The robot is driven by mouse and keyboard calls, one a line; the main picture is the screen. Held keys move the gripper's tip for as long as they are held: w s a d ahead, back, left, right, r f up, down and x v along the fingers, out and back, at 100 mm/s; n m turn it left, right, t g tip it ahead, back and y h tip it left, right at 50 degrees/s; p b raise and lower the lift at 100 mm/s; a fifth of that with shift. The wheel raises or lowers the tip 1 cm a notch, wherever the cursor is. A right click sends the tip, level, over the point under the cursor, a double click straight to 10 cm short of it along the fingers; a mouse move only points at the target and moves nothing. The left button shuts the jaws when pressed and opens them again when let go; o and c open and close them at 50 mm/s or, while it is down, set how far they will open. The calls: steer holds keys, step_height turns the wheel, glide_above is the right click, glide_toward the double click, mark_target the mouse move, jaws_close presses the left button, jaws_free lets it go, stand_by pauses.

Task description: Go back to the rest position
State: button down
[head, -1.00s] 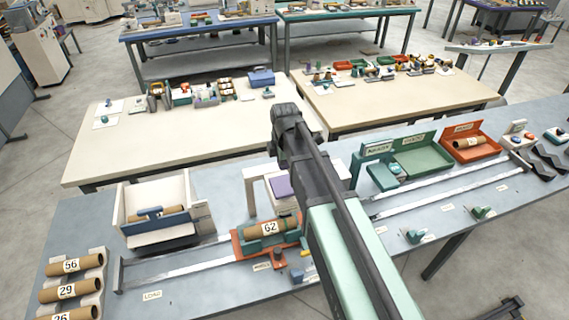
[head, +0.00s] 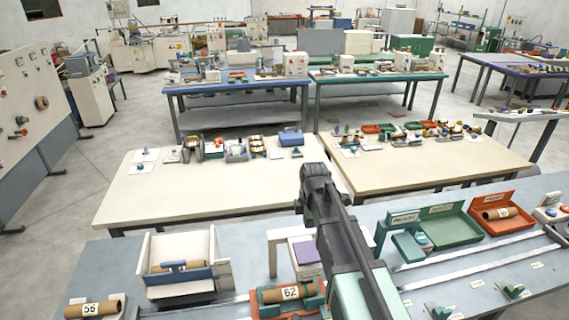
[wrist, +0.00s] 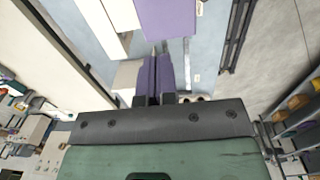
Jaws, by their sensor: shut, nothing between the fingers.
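My arm reaches up across the middle of the head view, over the front bench (head: 250,240). My gripper itself is hidden there behind the arm. In the wrist view my gripper (wrist: 160,52) shows its purple fingers together, with nothing between them. A purple-topped white device (head: 306,251) stands on the bench just left of my arm. In the wrist view a purple surface (wrist: 168,18) lies beyond the fingertips; I cannot tell how far below them it is.
A cardboard tube marked 62 (head: 290,293) lies in an orange cradle. A white bin (head: 182,265) and tube 56 (head: 92,308) are to the left. A green tray (head: 447,227) and an orange tray (head: 502,214) are to the right. Cream tables (head: 220,190) stand behind.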

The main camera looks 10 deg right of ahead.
steer(key=s+f+m+b, duration=1.7)
steer(key=f+m+b, duration=0.1)
steer(key=f+b, duration=0.1)
steer(key=shift+m, duration=0.3)
